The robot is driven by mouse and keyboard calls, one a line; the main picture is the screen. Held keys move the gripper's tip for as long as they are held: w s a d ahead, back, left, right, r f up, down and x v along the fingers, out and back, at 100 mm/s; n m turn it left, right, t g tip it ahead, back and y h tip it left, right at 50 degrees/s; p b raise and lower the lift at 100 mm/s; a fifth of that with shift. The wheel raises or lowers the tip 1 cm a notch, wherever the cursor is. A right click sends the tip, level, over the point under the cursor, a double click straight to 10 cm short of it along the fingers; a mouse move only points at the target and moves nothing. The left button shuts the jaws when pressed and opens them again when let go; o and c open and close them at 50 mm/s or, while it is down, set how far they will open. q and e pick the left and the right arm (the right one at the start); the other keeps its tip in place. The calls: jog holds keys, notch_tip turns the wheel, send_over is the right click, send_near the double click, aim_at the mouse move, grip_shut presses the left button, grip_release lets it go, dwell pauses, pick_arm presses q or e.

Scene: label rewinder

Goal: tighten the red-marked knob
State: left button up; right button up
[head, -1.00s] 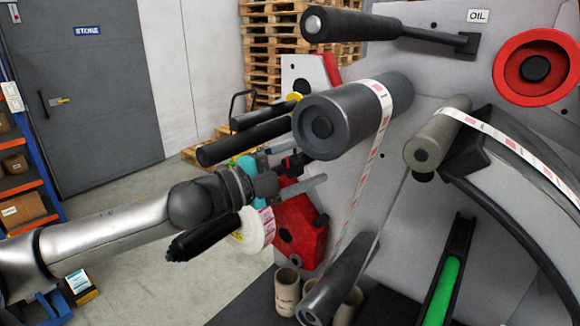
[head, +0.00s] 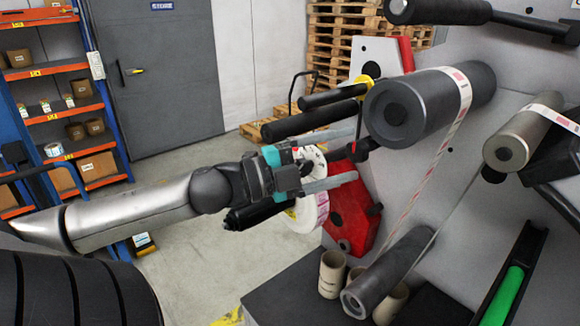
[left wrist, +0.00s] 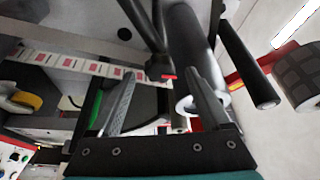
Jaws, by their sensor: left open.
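A dark knob with a small red mark (left wrist: 160,67) shows in the left wrist view, beyond and between my left fingertips. In the head view a small dark part, which looks like this knob (head: 366,146), sits on the machine below the large grey roller, mostly crowded by my upper finger. My left gripper (head: 353,155) is open with its fingers pointing right at the knob. In the left wrist view the space between its fingers (left wrist: 160,85) holds nothing gripped; I cannot tell whether they touch the knob. My right gripper is out of view.
A large grey roller (head: 405,108) with label web juts out just above right of the gripper. Dark bars (head: 315,120) lie above it, a red plate (head: 352,215) and a white label roll (head: 312,210) below. Cardboard cores (head: 332,272) stand lower down. Open floor lies left.

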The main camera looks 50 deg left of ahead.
pick_arm(q)
jog(key=v, duration=0.8)
jog(key=shift+s, duration=0.2)
jog(key=shift+a, duration=0.15)
